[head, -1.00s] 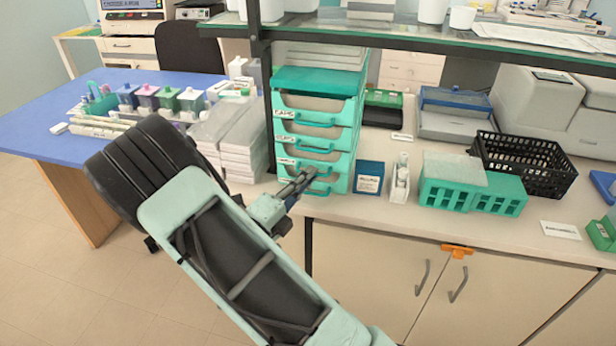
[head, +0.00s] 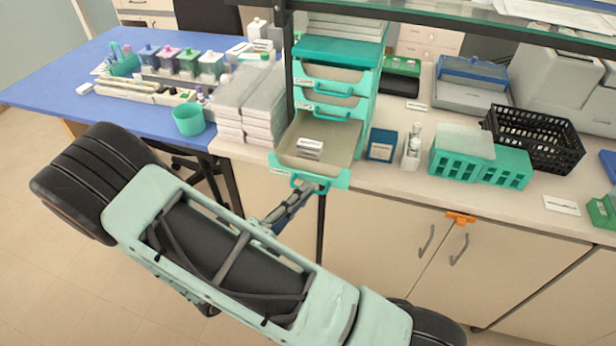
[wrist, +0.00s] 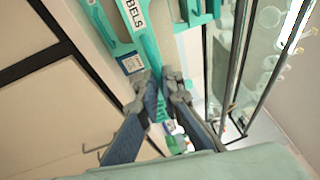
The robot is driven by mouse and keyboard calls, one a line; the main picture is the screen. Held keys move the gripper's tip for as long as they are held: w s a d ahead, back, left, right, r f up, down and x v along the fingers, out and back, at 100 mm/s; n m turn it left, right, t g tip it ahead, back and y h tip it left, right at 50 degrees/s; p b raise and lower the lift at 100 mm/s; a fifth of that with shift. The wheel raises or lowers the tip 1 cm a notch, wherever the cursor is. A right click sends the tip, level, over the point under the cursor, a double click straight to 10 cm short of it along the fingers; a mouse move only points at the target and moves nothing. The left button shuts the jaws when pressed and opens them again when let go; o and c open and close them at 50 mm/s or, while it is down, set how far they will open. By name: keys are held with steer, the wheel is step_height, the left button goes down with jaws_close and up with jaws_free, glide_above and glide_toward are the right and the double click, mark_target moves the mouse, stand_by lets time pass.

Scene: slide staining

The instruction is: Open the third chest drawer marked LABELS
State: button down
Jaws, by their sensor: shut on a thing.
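The teal drawer chest (head: 338,50) stands on the bench under the shelf. Its third drawer (head: 335,179) from the top is pulled well out toward me, with a stack of white labels (head: 310,148) inside. The wrist view shows the word LABELS on the card (wrist: 135,14) on its front. My gripper (head: 308,188) is shut on the drawer's teal handle (head: 297,182). In the wrist view my gripper's two fingers (wrist: 172,84) meet at the drawer front. The two drawers above are shut. The open drawer hides what lies below it.
White boxes (head: 248,105) are stacked left of the chest, close to the open drawer. A blue box (head: 382,145) and a white bottle rack (head: 411,150) stand to its right. A teal cup (head: 188,119) sits on the blue table. Cabinet doors are below the bench.

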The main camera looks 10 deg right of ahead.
steer(key=shift+s+a, duration=0.35)
steer(key=shift+s, duration=0.3)
steer(key=c, duration=2.1)
jaws_free()
steer(key=v, duration=1.2)
